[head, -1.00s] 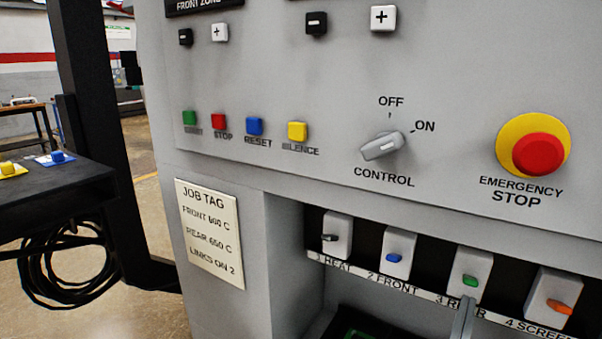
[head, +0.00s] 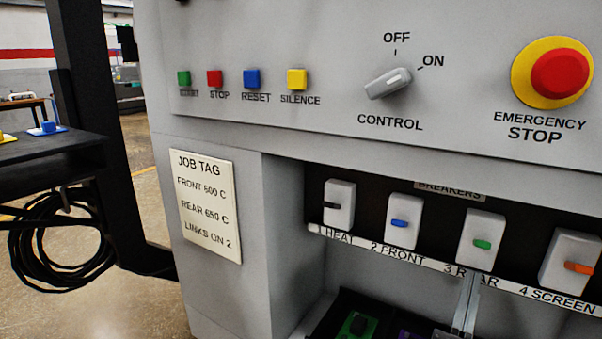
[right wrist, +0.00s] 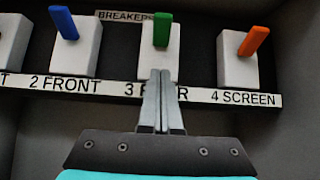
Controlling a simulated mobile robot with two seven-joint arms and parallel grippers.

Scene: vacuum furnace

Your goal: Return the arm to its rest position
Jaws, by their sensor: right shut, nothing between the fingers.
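My right gripper (head: 471,283) shows at the bottom of the head view, below the third breaker. In the right wrist view its two grey fingers (right wrist: 162,75) are together and empty. They overlap the "3 REAR" label and the lower part of the white breaker with the green lever (right wrist: 161,30); I cannot tell whether they touch it. That green lever also shows in the head view (head: 482,244). My left gripper is not in view.
Neighbouring breakers have a blue lever (right wrist: 63,22) and an orange lever (right wrist: 253,41). Above them are the control knob (head: 388,83) and the red emergency stop (head: 560,73). The job tag (head: 207,205) is at left. Green and purple items lie in the recess below.

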